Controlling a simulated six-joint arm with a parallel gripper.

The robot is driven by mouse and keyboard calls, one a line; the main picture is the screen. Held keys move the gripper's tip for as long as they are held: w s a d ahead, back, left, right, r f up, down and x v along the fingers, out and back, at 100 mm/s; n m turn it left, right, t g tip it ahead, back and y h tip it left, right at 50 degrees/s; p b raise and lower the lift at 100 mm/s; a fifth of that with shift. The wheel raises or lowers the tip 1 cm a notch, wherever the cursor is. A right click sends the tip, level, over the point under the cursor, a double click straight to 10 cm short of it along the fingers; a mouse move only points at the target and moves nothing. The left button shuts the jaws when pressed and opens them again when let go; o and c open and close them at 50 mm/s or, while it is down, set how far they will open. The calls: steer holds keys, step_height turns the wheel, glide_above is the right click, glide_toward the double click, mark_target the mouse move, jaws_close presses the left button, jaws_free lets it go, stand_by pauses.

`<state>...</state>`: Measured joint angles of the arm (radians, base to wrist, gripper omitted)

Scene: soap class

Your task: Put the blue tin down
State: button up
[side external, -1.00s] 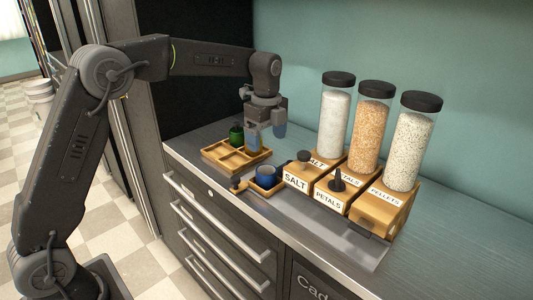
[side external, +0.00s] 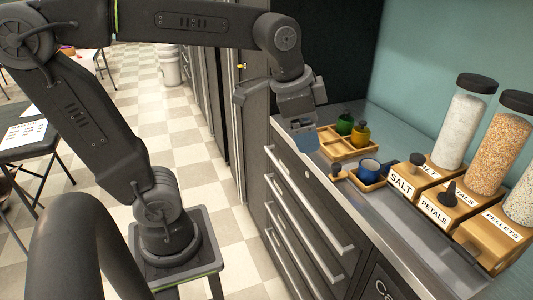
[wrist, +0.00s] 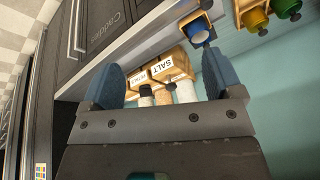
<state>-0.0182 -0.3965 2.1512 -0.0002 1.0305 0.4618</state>
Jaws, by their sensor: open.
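The blue tin (side external: 369,171) stands upright on a small wooden stand with a handle, on the counter in front of the divided tray. It also shows in the wrist view (wrist: 199,32), at the top, beyond my right-hand finger. My gripper (side external: 303,138) is raised near the counter's front edge, to the left of the blue tin and apart from it. In the wrist view its two blue-grey fingers (wrist: 158,82) are wide apart with nothing held between them. A green tin (side external: 345,124) and a yellow tin (side external: 361,134) stand in the wooden divided tray (side external: 341,155).
Wooden dispensers labelled salt (side external: 402,183), petals (side external: 434,211) and pellets (side external: 503,229), with tall clear jars above, stand to the right. The counter's metal edge (side external: 335,205) runs above drawers. The air left of the counter is free.

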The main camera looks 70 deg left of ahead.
steer(key=s+f+n+t, duration=0.1)
steer(key=s+f+n, duration=0.3)
steer(key=s, duration=0.4)
steer(key=shift+d+n+t, duration=0.25)
steer(key=shift+n+t, duration=0.05)
steer(key=shift+n, duration=0.2)
